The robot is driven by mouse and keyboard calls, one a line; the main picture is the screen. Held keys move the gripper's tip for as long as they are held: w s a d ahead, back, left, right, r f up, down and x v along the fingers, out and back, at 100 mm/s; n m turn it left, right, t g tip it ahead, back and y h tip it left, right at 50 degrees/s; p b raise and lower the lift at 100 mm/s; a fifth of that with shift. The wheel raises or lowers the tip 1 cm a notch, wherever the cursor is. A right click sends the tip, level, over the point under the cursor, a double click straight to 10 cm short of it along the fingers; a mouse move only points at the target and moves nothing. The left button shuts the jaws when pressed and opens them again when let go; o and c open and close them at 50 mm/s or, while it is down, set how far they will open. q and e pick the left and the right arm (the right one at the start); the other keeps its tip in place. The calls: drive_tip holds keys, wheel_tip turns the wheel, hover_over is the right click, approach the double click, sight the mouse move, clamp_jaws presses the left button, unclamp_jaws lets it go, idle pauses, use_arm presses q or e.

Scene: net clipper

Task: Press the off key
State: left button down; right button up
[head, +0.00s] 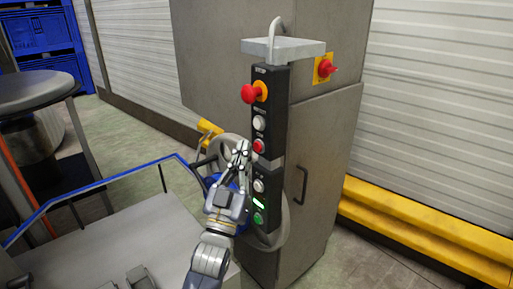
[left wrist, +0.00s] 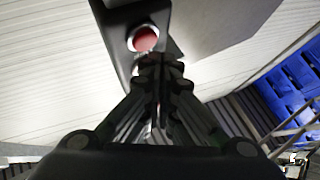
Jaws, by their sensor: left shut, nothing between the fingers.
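A tall black control panel (head: 266,105) is fixed to the corner of a grey cabinet. It carries a flat red key (head: 259,146) below a white key (head: 259,122); no lettering is legible beside them. My left gripper (head: 242,148) is shut and empty, with its fingertips just left of the flat red key. I cannot tell whether they touch the panel. In the left wrist view, a red key with a pale ring (left wrist: 145,39) shows just beyond the shut fingertips (left wrist: 162,65), which partly hide another ringed key below it. My right gripper is out of view.
A red mushroom button (head: 250,93) juts from the panel's upper part. Lower down are a white key (head: 258,186) and a green key (head: 258,217). Another red knob (head: 327,68) sits on the grey cabinet (head: 318,150). A yellow barrier (head: 420,232) lies to the right.

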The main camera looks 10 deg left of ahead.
use_arm(q)
drive_tip(key=shift+w+d, duration=0.1)
idle(0.7)
drive_tip(key=shift+w+d, duration=0.15)
drive_tip(key=shift+w, duration=0.1)
drive_tip(key=shift+w+d, duration=0.25)
drive_tip(key=shift+w, duration=0.05)
idle(0.8)
drive_tip(key=shift+s, duration=0.1)
drive_tip(key=shift+s+a, duration=0.5)
drive_tip(key=shift+s, duration=0.1)
idle(0.3)
drive_tip(key=shift+s+a+p, duration=0.5)
drive_tip(key=shift+s+a, duration=0.3)
drive_tip(key=shift+s, duration=0.2)
drive_tip(key=shift+s+a+p, duration=0.45)
drive_tip(key=shift+s+a, duration=0.3)
drive_tip(key=shift+s, duration=0.2)
